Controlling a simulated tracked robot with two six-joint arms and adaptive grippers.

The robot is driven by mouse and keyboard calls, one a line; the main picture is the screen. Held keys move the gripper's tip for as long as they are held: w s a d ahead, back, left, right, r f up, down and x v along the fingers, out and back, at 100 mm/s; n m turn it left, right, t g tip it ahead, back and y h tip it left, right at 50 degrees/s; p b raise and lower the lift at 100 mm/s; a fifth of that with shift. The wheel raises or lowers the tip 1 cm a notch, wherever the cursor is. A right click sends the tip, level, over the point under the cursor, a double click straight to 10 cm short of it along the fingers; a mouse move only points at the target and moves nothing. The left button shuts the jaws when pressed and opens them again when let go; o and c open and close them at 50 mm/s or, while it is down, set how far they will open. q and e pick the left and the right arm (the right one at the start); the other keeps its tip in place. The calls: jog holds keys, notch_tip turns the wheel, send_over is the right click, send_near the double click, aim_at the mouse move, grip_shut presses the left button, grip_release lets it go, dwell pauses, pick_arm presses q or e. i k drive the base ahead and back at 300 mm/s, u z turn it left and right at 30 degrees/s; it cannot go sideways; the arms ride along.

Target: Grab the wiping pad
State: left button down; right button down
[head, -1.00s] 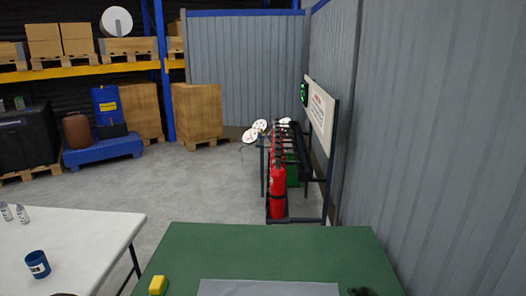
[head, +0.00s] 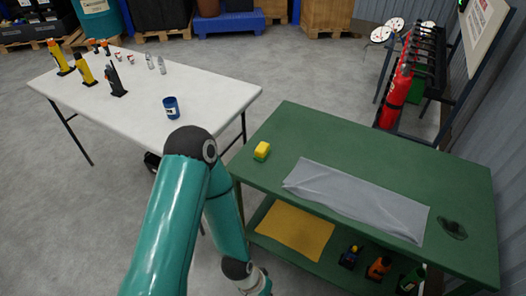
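My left arm comes up from the bottom and bends down in front of the green table's left side. Its gripper is below the picture edge. My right gripper is not in view.
A white table (head: 205,95) at the left holds a blue mug (head: 171,107), clear bottles and several handheld tools. A dark patch (head: 453,229) lies on the green table's right end. The lower shelf holds a yellow sheet (head: 295,232) and small items. Red extinguishers (head: 395,97) stand behind.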

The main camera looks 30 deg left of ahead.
aim_at(262, 151)
jog(key=z, duration=1.75)
jog(key=i, duration=0.1)
jog(key=u, duration=3)
jog(key=i, duration=0.55)
jog(key=u, duration=0.25)
jog(key=k, duration=0.55)
jog(key=u, duration=0.25)
jog(key=i, duration=0.7)
jog(key=z, duration=0.05)
